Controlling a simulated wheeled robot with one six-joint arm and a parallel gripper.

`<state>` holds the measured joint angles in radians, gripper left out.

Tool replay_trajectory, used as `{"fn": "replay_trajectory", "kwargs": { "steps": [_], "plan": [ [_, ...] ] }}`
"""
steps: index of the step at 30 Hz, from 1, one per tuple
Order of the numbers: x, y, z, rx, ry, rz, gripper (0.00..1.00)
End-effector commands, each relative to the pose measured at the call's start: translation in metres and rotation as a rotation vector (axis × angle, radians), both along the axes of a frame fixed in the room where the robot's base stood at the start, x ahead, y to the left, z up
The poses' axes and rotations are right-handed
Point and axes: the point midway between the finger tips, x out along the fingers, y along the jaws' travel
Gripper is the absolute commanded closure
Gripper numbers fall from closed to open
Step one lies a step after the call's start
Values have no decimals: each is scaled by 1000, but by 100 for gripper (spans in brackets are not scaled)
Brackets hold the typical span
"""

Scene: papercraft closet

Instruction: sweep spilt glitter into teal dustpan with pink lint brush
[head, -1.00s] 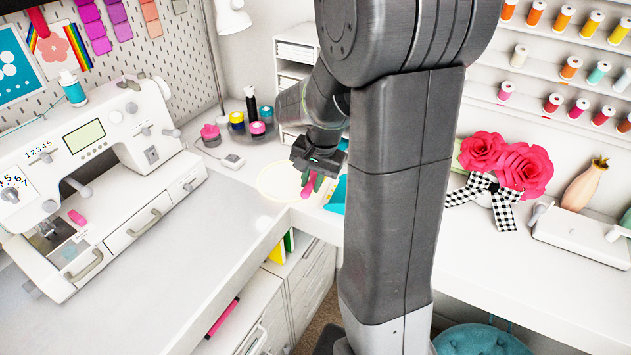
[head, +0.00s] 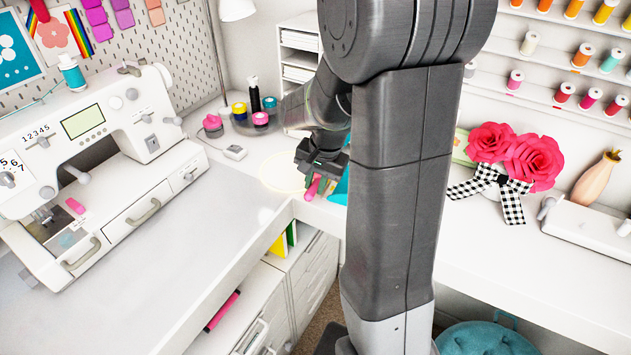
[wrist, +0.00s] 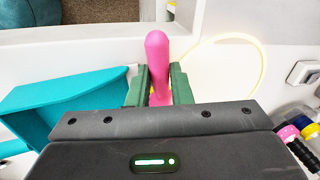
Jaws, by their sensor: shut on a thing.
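My gripper (wrist: 160,85) is shut on the pink lint brush (wrist: 158,55), with the green fingers on either side of its rounded handle. In the head view my gripper (head: 318,172) is over the corner of the white desk, and a bit of the pink brush (head: 312,189) shows below it. The teal dustpan (wrist: 65,92) lies beside the gripper, on the left in the wrist view. In the head view only a sliver of the dustpan (head: 341,189) shows, the rest being behind my arm. I cannot make out any glitter.
A pale yellow hoop (head: 280,172) lies flat on the desk beside the gripper. A sewing machine (head: 95,165) stands at left. Tape rolls and bottles (head: 250,115) stand behind. Pink paper flowers (head: 515,155) are at right. The desk's front edge is close by.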

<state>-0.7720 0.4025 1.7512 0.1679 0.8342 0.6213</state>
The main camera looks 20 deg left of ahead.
Motion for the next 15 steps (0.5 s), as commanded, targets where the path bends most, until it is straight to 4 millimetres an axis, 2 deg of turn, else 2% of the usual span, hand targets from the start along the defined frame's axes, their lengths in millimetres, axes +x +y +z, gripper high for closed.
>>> {"fn": "replay_trajectory", "kwargs": {
  "steps": [15],
  "plan": [
    [0, 0, -7, 0, 0, 0, 100]
  ]
}}
